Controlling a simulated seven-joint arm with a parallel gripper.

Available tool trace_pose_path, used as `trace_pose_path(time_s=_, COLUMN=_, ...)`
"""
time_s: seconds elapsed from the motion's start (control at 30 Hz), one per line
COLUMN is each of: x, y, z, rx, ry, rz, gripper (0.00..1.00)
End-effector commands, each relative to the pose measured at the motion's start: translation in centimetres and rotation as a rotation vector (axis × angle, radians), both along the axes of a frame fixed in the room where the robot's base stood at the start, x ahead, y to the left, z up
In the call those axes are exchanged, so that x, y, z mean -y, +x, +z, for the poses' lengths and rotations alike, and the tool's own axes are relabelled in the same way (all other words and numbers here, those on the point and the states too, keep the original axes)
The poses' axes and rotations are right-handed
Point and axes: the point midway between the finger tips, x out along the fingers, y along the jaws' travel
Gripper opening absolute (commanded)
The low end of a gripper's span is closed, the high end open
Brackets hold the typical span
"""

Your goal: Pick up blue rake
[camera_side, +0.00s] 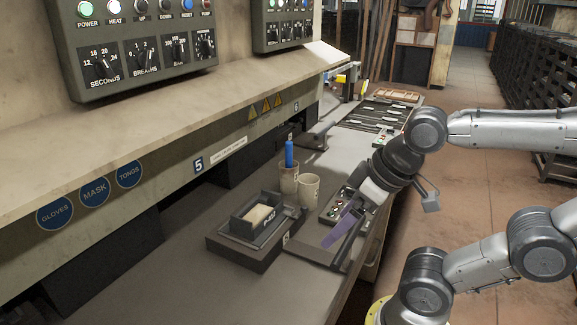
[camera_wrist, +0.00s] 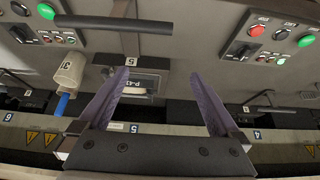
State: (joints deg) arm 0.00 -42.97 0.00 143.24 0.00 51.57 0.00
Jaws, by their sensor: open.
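A slim blue handle (camera_side: 289,154), which looks like the blue rake, stands upright in a brownish cup (camera_side: 288,182) on the grey bench. Its lower end is hidden inside the cup. In the wrist view, the blue handle (camera_wrist: 62,104) sticks out of a pale cup at the left, outside my jaws. My gripper (camera_side: 338,232) has purple fingers and is to the right of the cups, low over the bench's front part. In the wrist view, my gripper (camera_wrist: 161,76) is open, with no object held between the fingers.
A second beige cup (camera_side: 309,190) stands right beside the blue handle's cup. A dark block with a raised tray (camera_side: 250,244) sits to the front left. A small button panel (camera_side: 334,207) lies near my gripper. A shelf with control boxes (camera_side: 140,50) overhangs the back.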

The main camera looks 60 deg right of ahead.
Motion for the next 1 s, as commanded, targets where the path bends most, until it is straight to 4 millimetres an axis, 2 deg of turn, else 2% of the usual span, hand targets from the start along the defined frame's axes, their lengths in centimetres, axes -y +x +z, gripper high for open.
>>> trace_pose_path(time_s=0.03, x=0.0, y=0.0, z=0.0, rx=0.0, ry=0.0, rz=0.0, gripper=0.97)
trace_pose_path(time_s=0.2, x=0.0, y=0.0, z=0.0, rx=0.0, ry=0.0, rz=0.0, gripper=0.67)
trace_pose_path(time_s=0.23, x=0.0, y=0.0, z=0.0, rx=0.0, ry=0.0, rz=0.0, gripper=0.64)
trace_pose_path(time_s=0.57, x=0.0, y=0.5, z=0.3, rx=0.025, ry=0.002, rz=-0.004, gripper=0.64)
trace_pose_path(time_s=0.67, x=0.1, y=2.3, z=1.4, rx=0.119, ry=-0.002, rz=-0.008, gripper=0.64)
trace_pose_path(time_s=0.87, x=0.7, y=8.8, z=6.3, rx=0.452, ry=-0.028, rz=-0.013, gripper=0.64)
trace_pose_path(time_s=1.0, x=2.0, y=13.4, z=9.4, rx=0.656, ry=-0.06, rz=-0.036, gripper=0.64)
